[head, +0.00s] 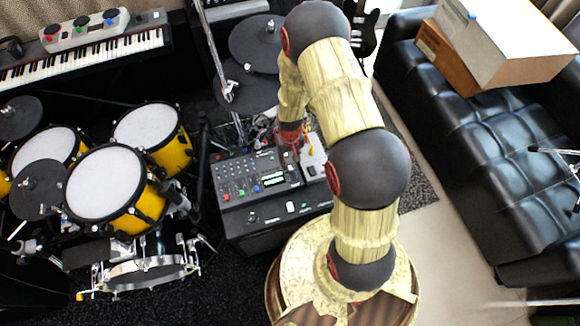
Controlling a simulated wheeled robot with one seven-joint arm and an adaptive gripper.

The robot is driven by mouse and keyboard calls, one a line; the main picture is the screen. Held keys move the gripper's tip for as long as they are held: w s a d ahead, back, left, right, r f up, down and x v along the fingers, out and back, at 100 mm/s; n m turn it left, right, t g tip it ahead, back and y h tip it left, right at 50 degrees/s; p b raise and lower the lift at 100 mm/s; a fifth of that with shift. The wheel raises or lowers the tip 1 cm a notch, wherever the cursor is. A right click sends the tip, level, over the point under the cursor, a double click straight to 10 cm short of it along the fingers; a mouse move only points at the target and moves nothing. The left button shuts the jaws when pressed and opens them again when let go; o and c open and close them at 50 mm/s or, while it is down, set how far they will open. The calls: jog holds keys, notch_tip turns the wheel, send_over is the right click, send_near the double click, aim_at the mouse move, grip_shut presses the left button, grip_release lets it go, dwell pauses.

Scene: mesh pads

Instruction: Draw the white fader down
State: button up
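A black control unit (262,187) with coloured buttons and a small lit display stands in the middle of the view. On its front strip there is a small white cap (290,206), which looks like the white fader; its slot and travel are too small to make out. My gripper (292,140) is behind the unit's back right corner, above and apart from the white cap. It is small and partly covered by my arm, so I cannot tell whether its fingers are open or shut.
A pale box (313,158) sits by the unit's right side, partly hidden by my arm. Yellow drums (150,205) stand to the left and a keyboard (85,55) at the back left. A black sofa (480,150) with boxes (500,45) is on the right.

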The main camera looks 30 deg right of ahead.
aim_at(290, 168)
jog(key=shift+f+b, duration=0.65)
jog(key=shift+f, duration=1.65)
jog(key=c, duration=0.7)
grip_shut()
